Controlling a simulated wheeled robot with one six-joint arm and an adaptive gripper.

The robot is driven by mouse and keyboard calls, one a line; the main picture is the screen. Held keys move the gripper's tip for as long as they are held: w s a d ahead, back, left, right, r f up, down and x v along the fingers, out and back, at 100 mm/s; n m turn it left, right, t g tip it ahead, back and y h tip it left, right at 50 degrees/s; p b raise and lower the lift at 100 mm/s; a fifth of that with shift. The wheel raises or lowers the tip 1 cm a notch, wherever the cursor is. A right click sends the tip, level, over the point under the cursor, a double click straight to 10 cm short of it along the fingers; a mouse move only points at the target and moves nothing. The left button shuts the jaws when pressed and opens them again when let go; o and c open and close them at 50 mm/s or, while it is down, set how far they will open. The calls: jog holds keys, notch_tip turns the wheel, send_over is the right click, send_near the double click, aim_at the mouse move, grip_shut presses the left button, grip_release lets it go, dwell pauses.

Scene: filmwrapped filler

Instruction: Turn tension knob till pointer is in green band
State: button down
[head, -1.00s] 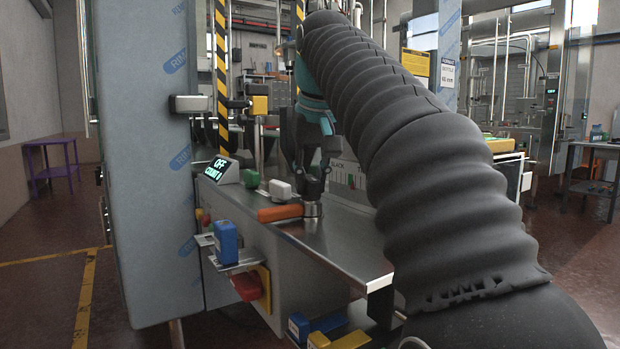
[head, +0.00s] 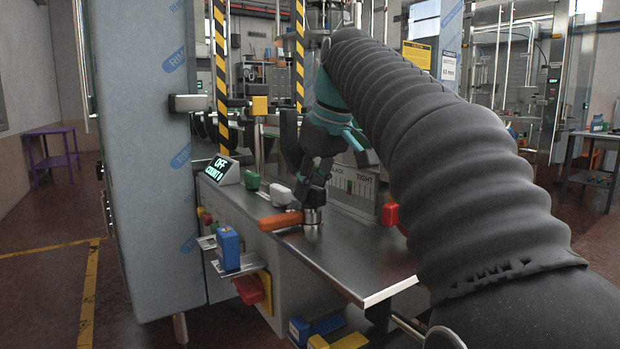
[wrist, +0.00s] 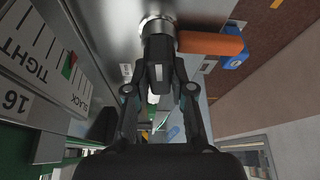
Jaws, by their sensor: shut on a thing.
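The tension knob is a short metal cylinder (head: 312,216) with an orange handle (head: 281,221) pointing left, on the steel bench top. My gripper (head: 312,199) is shut on the knob's top, leaning in from the upper right. In the wrist view my gripper (wrist: 160,85) reaches the metal knob (wrist: 157,25), with the orange handle (wrist: 210,44) beside it. The gauge plate (head: 365,187) marked slack to tight stands behind. Its green band (wrist: 67,70) shows in the wrist view with a small red mark, likely the pointer, at its edge. I cannot tell whether it lies inside.
A display reading OFF (head: 222,171), a green block (head: 252,180) and a white block (head: 280,194) stand left of the knob. A red block (head: 389,214) is right of the gauge. A blue box (head: 228,249) sits on a side bracket. The front bench top is clear.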

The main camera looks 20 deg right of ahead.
aim_at(322, 188)
jog(key=shift+n, duration=0.3)
jog(key=c, duration=1)
grip_release()
jog(key=v, duration=0.5)
jog(key=shift+s+d+r, duration=0.1)
jog(key=shift+r, duration=0.3)
jog(key=shift+v, duration=0.8)
jog(key=shift+s, duration=0.1)
